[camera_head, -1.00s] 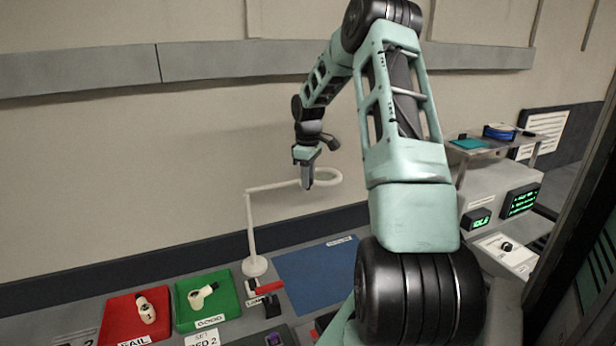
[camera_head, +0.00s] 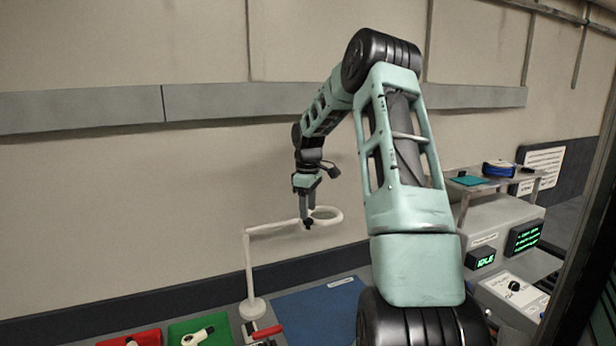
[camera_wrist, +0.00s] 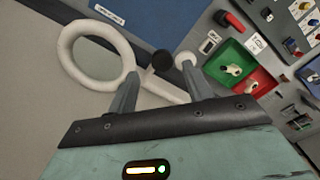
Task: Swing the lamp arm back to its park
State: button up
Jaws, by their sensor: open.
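The white lamp stands on a round base (camera_head: 252,308) with a thin post. Its horizontal lamp arm (camera_head: 275,229) reaches right to a white ring head (camera_head: 327,214). A black knob (camera_head: 308,224) sits on the arm close to the ring. My gripper (camera_head: 307,211) is open just above the knob. In the wrist view the fingers of my gripper (camera_wrist: 160,70) stand apart and empty, with the black knob (camera_wrist: 163,62) showing between and beyond them. The ring (camera_wrist: 70,55) lies left of the fingers there, and the arm is partly hidden behind them. No park mark is identifiable.
A blue mat (camera_head: 318,308) lies below the ring. Red (camera_head: 138,339) and green (camera_head: 222,323) trays with white pieces are left of the base. A red-handled device (camera_head: 267,331) is close to the base. A bench unit with an IDLE display (camera_head: 482,259) stands right. The wall is behind.

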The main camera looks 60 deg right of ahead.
notch_tip(320, 180, up, 14)
jog(key=b, duration=0.3)
jog(key=shift+r+b, duration=0.25)
jog(key=shift+b, duration=0.05)
